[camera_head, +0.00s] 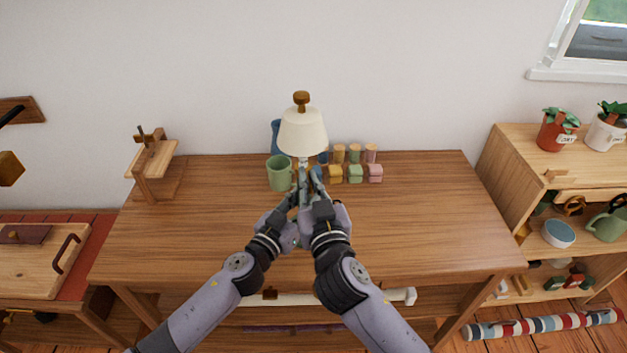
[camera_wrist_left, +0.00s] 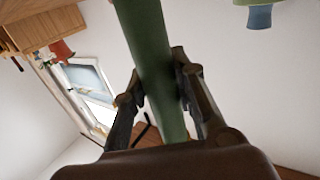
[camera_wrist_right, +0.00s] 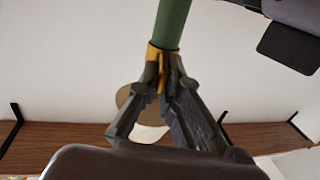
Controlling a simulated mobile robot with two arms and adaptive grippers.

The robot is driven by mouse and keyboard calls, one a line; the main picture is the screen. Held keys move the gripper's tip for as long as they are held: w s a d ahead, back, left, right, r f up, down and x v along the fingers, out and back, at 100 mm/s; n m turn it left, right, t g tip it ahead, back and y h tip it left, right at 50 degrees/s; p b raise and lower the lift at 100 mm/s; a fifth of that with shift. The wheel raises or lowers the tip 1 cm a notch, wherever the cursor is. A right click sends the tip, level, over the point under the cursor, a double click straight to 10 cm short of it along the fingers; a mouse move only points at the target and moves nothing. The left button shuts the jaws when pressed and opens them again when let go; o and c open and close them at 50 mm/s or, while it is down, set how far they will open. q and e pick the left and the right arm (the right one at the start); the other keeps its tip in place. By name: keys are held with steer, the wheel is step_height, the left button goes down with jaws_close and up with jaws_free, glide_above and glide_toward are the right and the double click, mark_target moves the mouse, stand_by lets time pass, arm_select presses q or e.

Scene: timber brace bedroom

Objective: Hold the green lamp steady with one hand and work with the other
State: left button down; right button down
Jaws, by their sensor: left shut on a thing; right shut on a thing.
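The green lamp has a cream shade (camera_head: 302,132) with a brown knob (camera_head: 301,98) on top. It is upright at the back of the wooden table. Its green stem (camera_wrist_left: 150,45) passes between the fingers of my left gripper (camera_head: 294,188), which is shut on it. In the right wrist view the stem (camera_wrist_right: 172,22) carries a brass-yellow part (camera_wrist_right: 157,60). My right gripper (camera_wrist_right: 165,68) is shut on that yellow part. In the head view both grippers are close together and hide most of the stem and the lamp's base.
A green mug (camera_head: 279,174) stands just left of the lamp. Small coloured blocks (camera_head: 355,174) and cups (camera_head: 354,153) stand close on its right. A wooden stand (camera_head: 152,165) is at the table's left. The table's (camera_head: 430,220) right half is clear.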

arm_select(q)
steer(key=shift+d, duration=0.1)
arm_select(e)
steer(key=shift+a+m+h, duration=0.35)
steer(key=shift+m+h, duration=0.25)
steer(key=shift+h, duration=0.5)
steer(key=c, duration=1.8)
jaws_free()
steer(key=shift+o, duration=0.2)
steer(key=shift+s, duration=0.1)
steer(key=s, duration=1.2)
steer(key=shift+d, duration=0.45)
